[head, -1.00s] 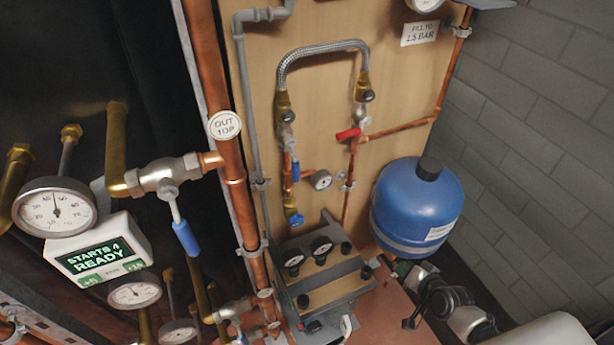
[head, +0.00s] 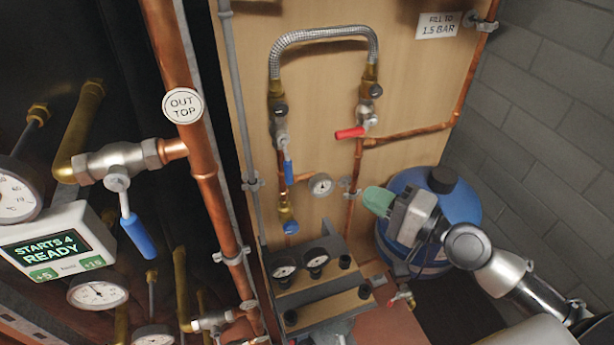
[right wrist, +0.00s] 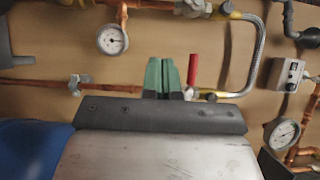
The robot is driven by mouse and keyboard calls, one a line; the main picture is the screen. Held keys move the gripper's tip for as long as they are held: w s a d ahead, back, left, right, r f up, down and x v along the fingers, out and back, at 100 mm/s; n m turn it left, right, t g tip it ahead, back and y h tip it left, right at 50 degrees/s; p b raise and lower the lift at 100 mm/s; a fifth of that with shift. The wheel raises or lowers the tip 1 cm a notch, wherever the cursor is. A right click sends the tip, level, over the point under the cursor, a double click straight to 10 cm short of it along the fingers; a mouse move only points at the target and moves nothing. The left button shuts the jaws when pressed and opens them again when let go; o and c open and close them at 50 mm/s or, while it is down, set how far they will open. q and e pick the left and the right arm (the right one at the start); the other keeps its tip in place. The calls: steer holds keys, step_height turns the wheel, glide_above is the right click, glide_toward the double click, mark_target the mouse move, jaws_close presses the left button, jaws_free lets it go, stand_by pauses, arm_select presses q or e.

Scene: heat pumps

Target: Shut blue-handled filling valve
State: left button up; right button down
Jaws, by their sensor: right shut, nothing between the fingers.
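The filling valve's blue lever (head: 289,172) hangs down along the left copper leg under the braided hose (head: 325,36). The red lever (head: 350,132) on the right leg lies across its pipe. My right gripper (head: 379,200) is shut and empty, with green fingertips pointing left in front of the blue tank, right of and below the blue lever. In the right wrist view its fingers (right wrist: 162,74) are together, and the red lever (right wrist: 192,70) shows just right of them. I cannot make out the blue lever clearly there. My left gripper is out of view.
A larger blue-handled valve (head: 138,235) sits on the OUT TOP pipe at left. A small gauge (head: 320,185) and a blue knob (head: 291,227) are near the filling valve. The blue tank (head: 460,215) stands at right. A two-gauge unit (head: 325,290) is below.

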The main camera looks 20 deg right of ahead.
mark_target(287, 161)
steer(key=shift+w, duration=0.1)
steer(key=s+a+p+x, duration=0.1)
steer(key=a+p+x, duration=0.1)
steer(key=p+x, duration=0.5)
steer(key=shift+a+x, duration=0.25)
steer(key=shift+x, duration=2.45)
steer(key=shift+s+f, duration=0.1)
steer(key=shift+s, duration=0.1)
steer(key=shift+a+f+m+b, duration=0.1)
steer(key=shift+a+m+b, duration=0.1)
steer(key=shift+m+b, duration=0.2)
steer(key=shift+a+t+b, duration=0.1)
steer(key=shift+t+b, duration=0.2)
steer(key=shift+b, duration=0.05)
